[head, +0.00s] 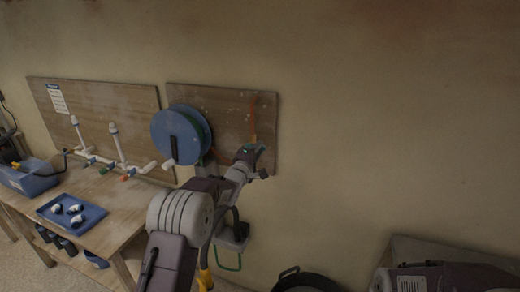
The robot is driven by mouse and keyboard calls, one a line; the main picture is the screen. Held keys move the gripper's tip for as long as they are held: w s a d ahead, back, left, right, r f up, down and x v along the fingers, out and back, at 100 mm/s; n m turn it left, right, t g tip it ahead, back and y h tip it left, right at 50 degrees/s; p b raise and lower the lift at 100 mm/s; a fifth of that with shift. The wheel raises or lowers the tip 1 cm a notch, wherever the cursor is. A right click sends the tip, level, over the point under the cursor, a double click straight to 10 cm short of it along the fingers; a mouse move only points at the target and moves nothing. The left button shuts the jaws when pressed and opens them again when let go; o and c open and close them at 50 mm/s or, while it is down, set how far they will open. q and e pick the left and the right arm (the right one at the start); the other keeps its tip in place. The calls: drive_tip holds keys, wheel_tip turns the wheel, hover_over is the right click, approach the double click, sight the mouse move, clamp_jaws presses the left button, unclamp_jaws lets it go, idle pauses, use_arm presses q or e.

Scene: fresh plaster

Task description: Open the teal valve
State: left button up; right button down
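A small teal part (247,148), which looks like the teal valve's handle, shows at the lower right of the right wooden wall board (225,103). My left gripper (260,160) is right at it, in front of the board, and hides part of it. I cannot tell whether the fingers touch the teal part or how far apart they are. An orange strip or pipe (252,118) runs down the board just above. My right gripper is not in view.
A blue reel (178,136) hangs on the board, left of my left gripper. White pipes with coloured handles (115,165) stand at the back of the workbench (127,207). A blue tray (72,211) with white fittings lies on it. The wall to the right is bare.

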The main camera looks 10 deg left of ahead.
use_arm(q)
clamp_jaws()
drive_tip(key=r+n+p, duration=0.1)
drive_tip(key=n+p, duration=0.1)
drive_tip(key=r+n+p, duration=0.1)
drive_tip(key=n+p, duration=0.2)
drive_tip(key=a+n+p, duration=0.1)
drive_tip(key=n+p, duration=0.1)
drive_tip(key=n, duration=0.1)
drive_tip(key=shift+w+a+r, duration=0.1)
drive_tip(key=shift+r, duration=0.3)
drive_tip(key=o, duration=0.5)
unclamp_jaws()
